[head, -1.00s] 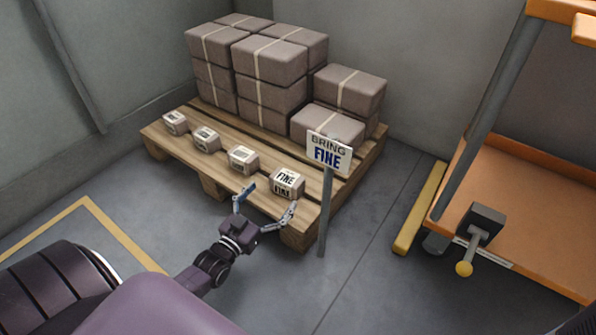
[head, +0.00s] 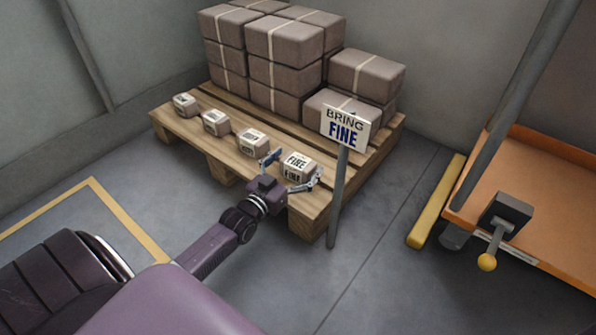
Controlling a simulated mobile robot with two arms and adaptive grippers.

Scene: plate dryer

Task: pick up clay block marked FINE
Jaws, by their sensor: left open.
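The clay block marked FINE (head: 298,167) sits on the front right part of a wooden pallet (head: 309,203), with its label on the top and front. My left gripper (head: 295,172) is open at the block's near side, one finger at its left and the other at its lower right. I cannot tell whether the fingers touch it. A sign reading BRING FINE (head: 345,128) stands on a post just right of the block. My right gripper is not in view.
Three similar small labelled blocks (head: 252,142) line the pallet's front edge to the left. Large strapped blocks (head: 284,55) are stacked behind. An orange cart (head: 535,190) and a yellow floor bar (head: 436,200) are at right. The floor in front is clear.

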